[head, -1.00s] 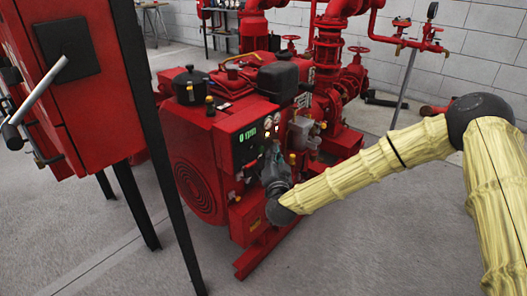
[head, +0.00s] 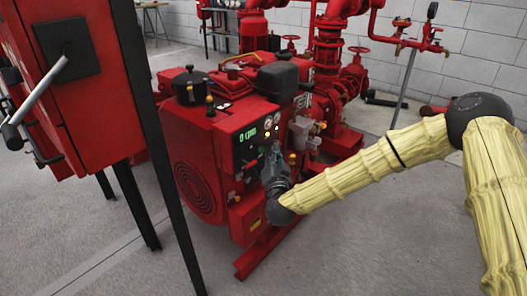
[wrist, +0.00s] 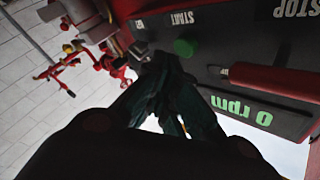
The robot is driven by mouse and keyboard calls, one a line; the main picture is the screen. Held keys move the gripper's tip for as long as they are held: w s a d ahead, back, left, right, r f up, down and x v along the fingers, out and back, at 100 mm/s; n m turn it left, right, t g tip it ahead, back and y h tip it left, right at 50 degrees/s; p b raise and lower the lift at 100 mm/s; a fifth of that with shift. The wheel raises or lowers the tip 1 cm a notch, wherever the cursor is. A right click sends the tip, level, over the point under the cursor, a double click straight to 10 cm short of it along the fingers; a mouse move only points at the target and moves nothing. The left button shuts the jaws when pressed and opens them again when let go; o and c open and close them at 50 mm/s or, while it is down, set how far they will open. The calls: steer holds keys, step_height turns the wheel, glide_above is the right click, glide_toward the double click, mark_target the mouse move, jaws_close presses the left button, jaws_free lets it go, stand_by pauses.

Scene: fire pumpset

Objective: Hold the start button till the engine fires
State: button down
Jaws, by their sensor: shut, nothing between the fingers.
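The red engine (head: 195,150) carries a dark control panel (head: 245,150) on its near side, with a green "0 rpm" readout (head: 247,133). In the wrist view the panel appears upside down, and its readout (wrist: 240,108) also shows 0 rpm. The round green start button (wrist: 184,47) sits beside the START label there. My gripper (wrist: 160,62) is shut and empty, its fingertips close beside the green button. I cannot tell whether they touch it. In the head view my gripper (head: 277,152) is in front of the panel's right part and hides the button.
A red cabinet (head: 95,110) on black legs stands at the left, near the engine. Red pump pipework (head: 335,60) rises behind the engine. A red bar (wrist: 275,82) protrudes by the readout in the wrist view. Grey floor (head: 370,240) is open at the front.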

steer(key=shift+w+a, duration=0.1)
steer(key=shift+a, duration=0.05)
steer(key=shift+w+a, duration=0.15)
steer(key=shift+a, duration=0.05)
steer(key=shift+w+a, duration=0.25)
steer(key=shift+a, duration=0.1)
stand_by(3.5)
steer(key=shift+d, duration=0.1)
steer(key=shift+s+d+p, duration=0.4)
steer(key=shift+s+d, duration=0.1)
steer(key=shift+d, duration=0.1)
steer(key=s+d, duration=0.1)
steer(key=d, duration=0.1)
steer(key=s+d+p, duration=0.1)
steer(key=s+d, duration=0.1)
stand_by(0.8)
